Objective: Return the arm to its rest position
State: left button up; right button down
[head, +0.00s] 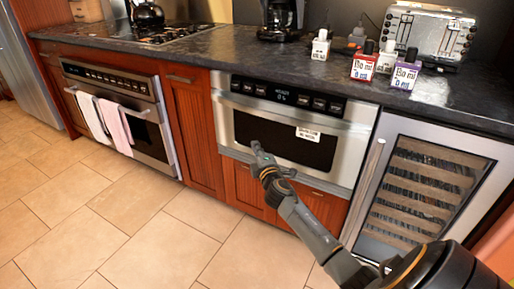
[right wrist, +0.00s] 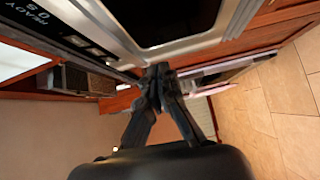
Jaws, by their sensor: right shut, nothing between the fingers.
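My right arm comes in from the lower right of the head view. Its gripper (head: 257,148) is in front of the microwave drawer (head: 228,128), over the left part of its dark window. The right gripper also shows in the right wrist view (right wrist: 158,72), with its fingers together and nothing between them. The drawer front looks flush with the cabinet, so it appears shut. In the right wrist view the drawer's front and panel (right wrist: 75,40) lie just beyond the fingertips; I cannot tell whether they touch. My left gripper is not in view.
The dark counter (head: 215,50) above holds several small bottles (head: 364,62), a toaster (head: 430,35) and a coffee maker (head: 280,18). A wine cooler (head: 425,185) stands right of the drawer. An oven (head: 120,105) with towels is at left. The tiled floor (head: 130,220) is clear.

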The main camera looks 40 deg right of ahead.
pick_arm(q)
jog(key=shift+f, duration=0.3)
pick_arm(e)
jog(key=shift+s+a, duration=0.2)
jog(key=shift+s, duration=0.25)
jog(key=shift+f, duration=0.1)
